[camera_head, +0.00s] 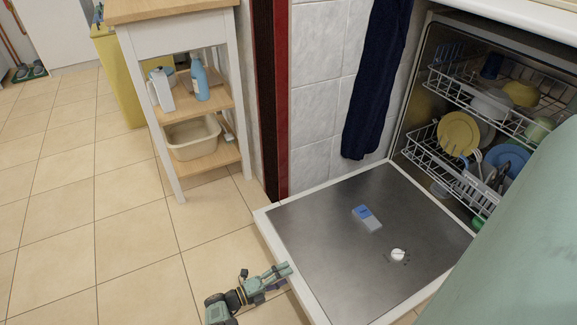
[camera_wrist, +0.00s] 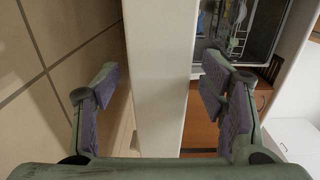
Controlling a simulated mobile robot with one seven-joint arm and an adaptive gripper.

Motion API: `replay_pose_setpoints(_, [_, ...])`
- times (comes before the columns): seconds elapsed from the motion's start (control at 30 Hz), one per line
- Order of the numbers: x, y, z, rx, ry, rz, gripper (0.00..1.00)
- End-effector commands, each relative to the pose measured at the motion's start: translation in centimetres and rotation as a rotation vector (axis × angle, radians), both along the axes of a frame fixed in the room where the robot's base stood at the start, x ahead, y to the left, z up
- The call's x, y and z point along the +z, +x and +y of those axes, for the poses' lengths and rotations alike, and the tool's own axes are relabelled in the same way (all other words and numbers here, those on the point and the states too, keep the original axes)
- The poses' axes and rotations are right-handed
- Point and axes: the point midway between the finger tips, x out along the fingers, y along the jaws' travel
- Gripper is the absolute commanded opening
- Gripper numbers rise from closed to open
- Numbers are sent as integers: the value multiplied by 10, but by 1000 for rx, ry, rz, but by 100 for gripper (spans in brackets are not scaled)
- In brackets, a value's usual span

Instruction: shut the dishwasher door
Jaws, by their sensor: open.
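The dishwasher door (camera_head: 315,210) hangs fully open and lies about level, its steel inner face up and a pale rim around it. A blue-grey dispenser (camera_head: 367,218) and a white knob (camera_head: 398,255) sit on that face. My gripper (camera_head: 280,274) is at the door's left outer edge, near its rim. In the wrist view my gripper (camera_wrist: 160,88) is open, its purple-padded fingers apart on either side of the pale door edge (camera_wrist: 160,70). I cannot tell whether either finger touches the door. The dishwasher interior (camera_wrist: 243,25) shows at the top right.
Upper rack (camera_head: 490,100) and lower rack (camera_head: 430,160) hold dishes inside the dishwasher. A dark blue towel (camera_head: 375,90) hangs beside it. A wooden-shelved cart (camera_head: 205,165) stands at left. Tiled floor (camera_head: 130,250) is free left of the door.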

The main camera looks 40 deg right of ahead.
Motion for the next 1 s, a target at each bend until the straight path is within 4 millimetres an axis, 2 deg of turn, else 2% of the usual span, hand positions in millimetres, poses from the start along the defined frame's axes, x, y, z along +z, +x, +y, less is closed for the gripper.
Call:
replay_pose_setpoints(0.03, [0,-1,-7,-3,0,-1,65])
replay_pose_setpoints(0.2, [0,-4,-17,0,0,0,65])
replay_pose_setpoints(0.47, [0,-4,-18,1,0,0,65])
replay_pose_setpoints(1.0, [0,-4,-18,1,0,-1,30])
